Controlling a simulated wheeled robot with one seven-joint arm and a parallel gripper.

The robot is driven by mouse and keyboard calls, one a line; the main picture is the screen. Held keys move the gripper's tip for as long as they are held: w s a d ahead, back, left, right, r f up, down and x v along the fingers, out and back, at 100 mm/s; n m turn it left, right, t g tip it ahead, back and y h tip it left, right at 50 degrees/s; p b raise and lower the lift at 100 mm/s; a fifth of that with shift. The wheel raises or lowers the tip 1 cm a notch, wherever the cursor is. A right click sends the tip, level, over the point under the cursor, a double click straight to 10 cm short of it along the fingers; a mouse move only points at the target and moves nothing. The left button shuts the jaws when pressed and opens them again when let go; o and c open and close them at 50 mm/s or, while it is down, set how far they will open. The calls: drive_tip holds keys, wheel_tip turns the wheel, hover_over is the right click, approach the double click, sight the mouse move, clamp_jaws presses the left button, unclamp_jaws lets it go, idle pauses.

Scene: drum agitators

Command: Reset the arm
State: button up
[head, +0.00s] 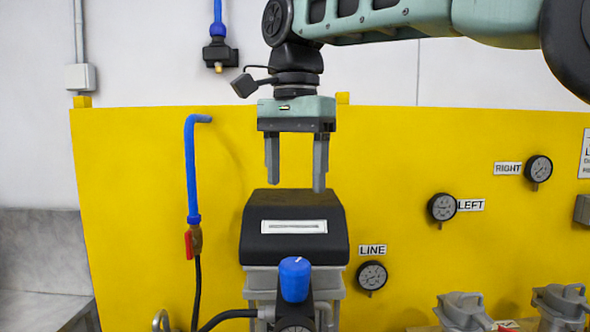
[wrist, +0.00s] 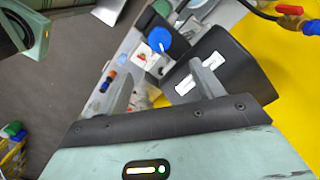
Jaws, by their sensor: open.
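My gripper (head: 296,178) hangs from my green arm in the upper middle of the head view, fingers pointing down. Its two grey fingers are apart with nothing between them. In the head view it is over or in front of a black-topped unit (head: 295,205) with a pale label plate; the exact gap between them cannot be told. In the wrist view my gripper's fingers (wrist: 160,88) frame part of the same black unit (wrist: 225,65) and a blue knob (wrist: 160,39). The blue knob also shows in the head view (head: 294,279).
A yellow panel (head: 130,190) stands behind. It bears a LINE gauge (head: 371,276), a LEFT gauge (head: 441,208) and a RIGHT gauge (head: 539,169). A blue pipe (head: 191,170) with a red-handled valve (head: 190,244) is at left. Grey clamp-like parts (head: 463,310) sit at lower right.

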drive_tip(key=s+d+f+n+b, duration=0.3)
drive_tip(key=s+f, duration=0.5)
drive_tip(key=f, duration=0.4)
drive_tip(key=s+d+f+n+b, duration=0.4)
drive_tip(key=s+f+n, duration=0.3)
drive_tip(key=f, duration=0.6)
drive_tip(key=s+d+f+n+b, duration=0.3)
drive_tip(key=s+d+f+n, duration=0.2)
drive_tip(key=s+f, duration=0.4)
wheel_tip(320, 180, down, 4)
drive_tip(key=shift+r+n+y, duration=0.15)
drive_tip(key=shift+n+y, duration=0.15)
drive_tip(key=shift+n, duration=0.1)
